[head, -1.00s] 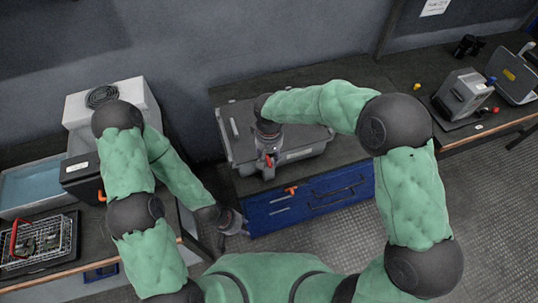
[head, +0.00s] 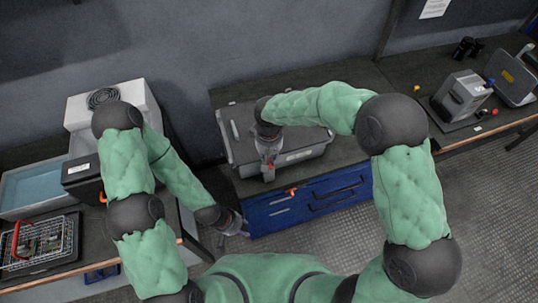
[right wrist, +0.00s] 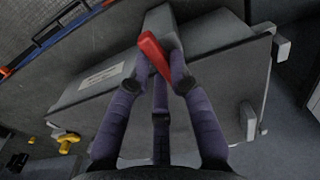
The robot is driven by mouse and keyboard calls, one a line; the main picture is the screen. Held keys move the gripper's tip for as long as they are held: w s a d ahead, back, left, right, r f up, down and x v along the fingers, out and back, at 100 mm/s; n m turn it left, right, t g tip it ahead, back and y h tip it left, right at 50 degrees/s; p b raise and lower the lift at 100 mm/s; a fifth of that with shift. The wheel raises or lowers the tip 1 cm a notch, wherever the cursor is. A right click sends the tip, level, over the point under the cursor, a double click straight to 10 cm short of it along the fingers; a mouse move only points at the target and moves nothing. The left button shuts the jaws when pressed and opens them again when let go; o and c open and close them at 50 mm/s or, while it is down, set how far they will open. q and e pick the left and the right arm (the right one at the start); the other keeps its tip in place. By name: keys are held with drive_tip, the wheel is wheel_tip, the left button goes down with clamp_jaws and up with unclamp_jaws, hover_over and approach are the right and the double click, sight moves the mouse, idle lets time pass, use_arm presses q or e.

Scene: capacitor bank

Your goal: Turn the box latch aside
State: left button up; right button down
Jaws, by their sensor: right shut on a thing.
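A grey box (head: 232,140) stands on the dark workbench below the wall in the head view. Its red latch (right wrist: 152,54) is a short bar on the box's front, seen tilted between my fingertips in the right wrist view. My right gripper (right wrist: 158,65) is shut on the latch. In the head view the right gripper (head: 268,168) is at the box's front side and covers most of the latch. My left gripper (head: 236,226) hangs low beside the bench's front left corner, away from the box. Its fingers are too small to judge.
Blue drawers (head: 310,200) with an orange item (head: 291,191) are below the box. At left are a blue-lined tray (head: 35,185) and a wire basket (head: 40,240). A grey device (head: 462,95) stands on the right bench. Bare floor lies right of the drawers.

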drive_tip(key=n+p, duration=0.2)
drive_tip(key=n, duration=0.1)
drive_tip(key=shift+r, duration=0.1)
drive_tip(key=n+p, duration=0.2)
drive_tip(key=n, duration=0.3)
drive_tip(key=shift+a, duration=0.1)
drive_tip(key=n+p, duration=0.3)
drive_tip(key=n, duration=0.2)
drive_tip(key=shift+w+a, duration=0.1)
drive_tip(key=shift+n+p, duration=0.95)
drive_tip(key=shift+n, duration=0.65)
drive_tip(key=c, duration=1.1)
unclamp_jaws()
